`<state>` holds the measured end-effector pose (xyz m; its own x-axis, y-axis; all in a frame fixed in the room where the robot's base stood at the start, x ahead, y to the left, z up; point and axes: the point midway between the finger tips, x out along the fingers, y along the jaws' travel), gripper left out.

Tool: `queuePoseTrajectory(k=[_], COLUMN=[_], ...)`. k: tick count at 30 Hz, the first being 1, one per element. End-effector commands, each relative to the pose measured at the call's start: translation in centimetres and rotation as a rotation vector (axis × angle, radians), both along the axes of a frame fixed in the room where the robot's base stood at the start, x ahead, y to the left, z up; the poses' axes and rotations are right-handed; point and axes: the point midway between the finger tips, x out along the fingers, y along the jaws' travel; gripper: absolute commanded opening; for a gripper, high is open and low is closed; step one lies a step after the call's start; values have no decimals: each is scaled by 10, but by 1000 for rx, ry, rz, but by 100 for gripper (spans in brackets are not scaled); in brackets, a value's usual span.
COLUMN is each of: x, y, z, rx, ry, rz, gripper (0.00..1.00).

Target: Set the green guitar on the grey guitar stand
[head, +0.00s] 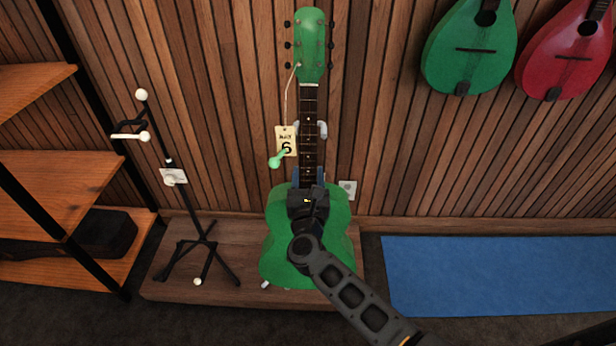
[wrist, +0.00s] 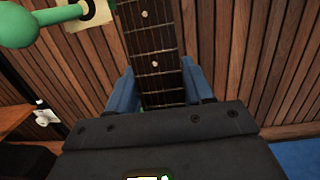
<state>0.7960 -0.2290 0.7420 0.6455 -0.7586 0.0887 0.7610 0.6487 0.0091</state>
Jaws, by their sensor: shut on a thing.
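The green guitar (head: 280,245) stands upright in front of the wooden wall, above a low wooden platform, headstock up. My gripper (head: 309,185) is in front of it, with its blue fingers shut on the dark neck (head: 308,120) just above the body. In the wrist view the neck (wrist: 155,60) lies between the two fingers (wrist: 160,90). Pale grey prongs (head: 322,129), apparently of a stand, show beside the neck. The rest of that stand is mostly hidden behind the guitar. I cannot tell whether the guitar rests on it.
A black stand with cream tips (head: 182,200) stands left on the platform (head: 190,290). A paper tag (head: 286,141) and a green ball-ended peg (head: 275,161) are beside the neck. Shelves (head: 60,190) are at left. A blue mat (head: 460,275) lies clear at right.

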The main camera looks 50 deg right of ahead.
Motion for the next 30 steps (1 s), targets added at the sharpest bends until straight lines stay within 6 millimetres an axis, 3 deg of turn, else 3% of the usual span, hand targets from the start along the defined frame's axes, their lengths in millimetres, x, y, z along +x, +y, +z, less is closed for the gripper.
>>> queuePoseTrajectory(k=[30], x=[22], y=[-28], z=[0], rx=[-8], ry=[-6], rz=[-10], gripper=[0])
